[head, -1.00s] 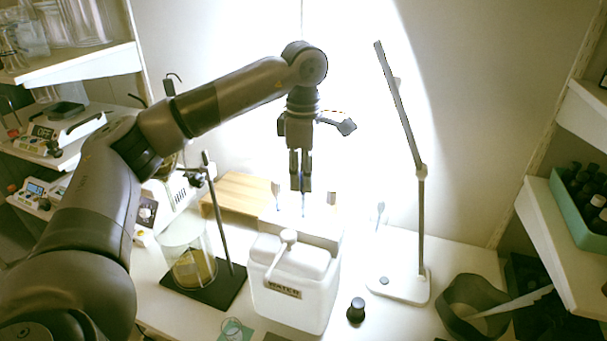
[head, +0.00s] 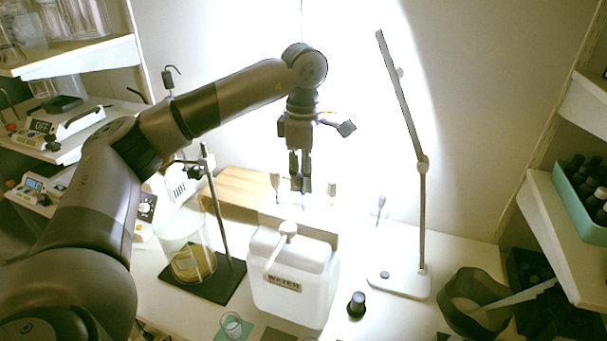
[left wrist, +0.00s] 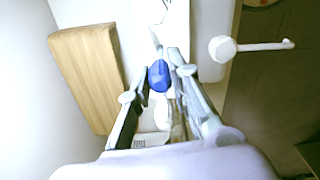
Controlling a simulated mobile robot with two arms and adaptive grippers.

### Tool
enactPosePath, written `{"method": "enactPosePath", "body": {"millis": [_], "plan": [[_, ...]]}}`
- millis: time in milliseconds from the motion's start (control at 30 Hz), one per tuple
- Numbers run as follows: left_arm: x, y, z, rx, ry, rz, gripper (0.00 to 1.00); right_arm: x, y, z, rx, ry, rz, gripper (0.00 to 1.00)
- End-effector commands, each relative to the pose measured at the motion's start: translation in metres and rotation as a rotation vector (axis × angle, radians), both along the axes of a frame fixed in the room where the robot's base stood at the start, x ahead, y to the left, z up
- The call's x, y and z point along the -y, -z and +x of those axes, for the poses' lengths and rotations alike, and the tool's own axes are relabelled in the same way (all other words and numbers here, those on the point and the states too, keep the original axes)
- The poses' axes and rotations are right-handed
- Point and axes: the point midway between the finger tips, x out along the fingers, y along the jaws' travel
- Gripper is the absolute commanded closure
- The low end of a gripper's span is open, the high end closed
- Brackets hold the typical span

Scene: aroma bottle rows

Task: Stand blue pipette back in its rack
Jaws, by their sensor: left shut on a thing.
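My left gripper (head: 300,189) points down behind the white water container. In the left wrist view its fingers (left wrist: 165,85) are shut on the blue pipette (left wrist: 158,76), whose blue bulb shows between them. In the head view only a thin bluish part shows below the fingertips. The pale rack (head: 322,222) is below the gripper, washed out by bright light and partly hidden by the container. I cannot tell whether the pipette's lower end is inside the rack. My right gripper is in neither view.
The water container (head: 290,285) stands in front of the rack. A lamp (head: 422,200) is to the right, a glass beaker (head: 186,250) and a stand (head: 222,215) to the left. A wooden block (head: 235,187) lies behind. A small dark-capped bottle (head: 356,304) stands front right.

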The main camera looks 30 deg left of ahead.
Motion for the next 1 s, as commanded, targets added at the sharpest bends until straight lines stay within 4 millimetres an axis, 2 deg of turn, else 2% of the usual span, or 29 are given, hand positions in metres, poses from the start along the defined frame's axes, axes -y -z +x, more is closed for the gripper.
{"method": "enactPosePath", "body": {"millis": [100, 133, 467, 767, 1000], "plan": [[0.000, 0.000, 0.000, 0.000, 0.000, 0.000, 0.88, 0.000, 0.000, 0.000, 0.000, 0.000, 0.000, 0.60], [0.000, 0.000, 0.000, 0.000, 0.000, 0.000, 0.80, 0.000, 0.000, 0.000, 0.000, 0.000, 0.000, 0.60], [0.000, 0.000, 0.000, 0.000, 0.000, 0.000, 0.58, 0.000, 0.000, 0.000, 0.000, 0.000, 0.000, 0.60], [0.000, -0.001, 0.000, 0.000, 0.000, 0.000, 0.58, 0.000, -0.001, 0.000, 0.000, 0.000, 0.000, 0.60], [0.000, -0.012, 0.000, 0.000, 0.000, -0.001, 0.58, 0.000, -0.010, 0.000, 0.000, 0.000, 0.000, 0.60]]}}
